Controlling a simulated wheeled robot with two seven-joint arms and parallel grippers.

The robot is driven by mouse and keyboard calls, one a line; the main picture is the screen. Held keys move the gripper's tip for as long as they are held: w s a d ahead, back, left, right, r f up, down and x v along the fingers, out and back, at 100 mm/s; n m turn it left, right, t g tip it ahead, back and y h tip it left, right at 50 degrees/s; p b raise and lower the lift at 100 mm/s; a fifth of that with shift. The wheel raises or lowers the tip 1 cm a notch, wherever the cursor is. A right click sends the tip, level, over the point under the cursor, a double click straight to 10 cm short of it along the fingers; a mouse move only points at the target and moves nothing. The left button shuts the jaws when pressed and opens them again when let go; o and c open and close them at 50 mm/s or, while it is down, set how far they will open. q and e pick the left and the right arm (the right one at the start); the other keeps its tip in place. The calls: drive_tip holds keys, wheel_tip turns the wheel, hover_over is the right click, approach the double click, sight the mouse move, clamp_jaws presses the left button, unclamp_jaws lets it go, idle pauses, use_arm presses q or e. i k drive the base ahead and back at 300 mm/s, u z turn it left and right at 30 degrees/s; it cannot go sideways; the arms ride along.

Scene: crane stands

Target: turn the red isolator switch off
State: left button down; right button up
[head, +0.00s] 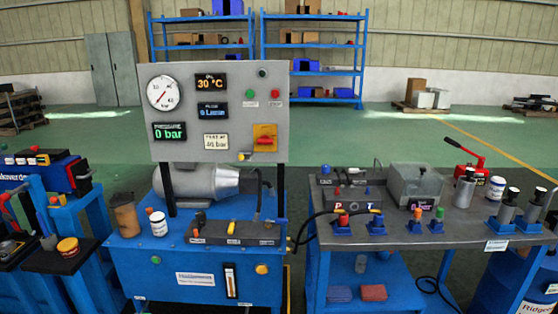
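The red isolator switch (265,141) sits on a yellow plate (265,130) at the lower right of the grey gauge panel (222,80). Its red handle looks roughly horizontal, but its markings are too small to read. A small yellow part (242,156) is just below and left of the plate. Neither of my grippers is in view, and nothing touches the switch.
The panel stands on a blue power unit with a motor (200,182) and valve levers. Left are blue stands (70,265). Black hoses (310,225) cross the gap.

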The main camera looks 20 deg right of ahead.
sight(264, 140)
drive_tip(key=u, duration=0.95)
drive_tip(key=i, duration=1.2)
drive_tip(key=z, duration=0.2)
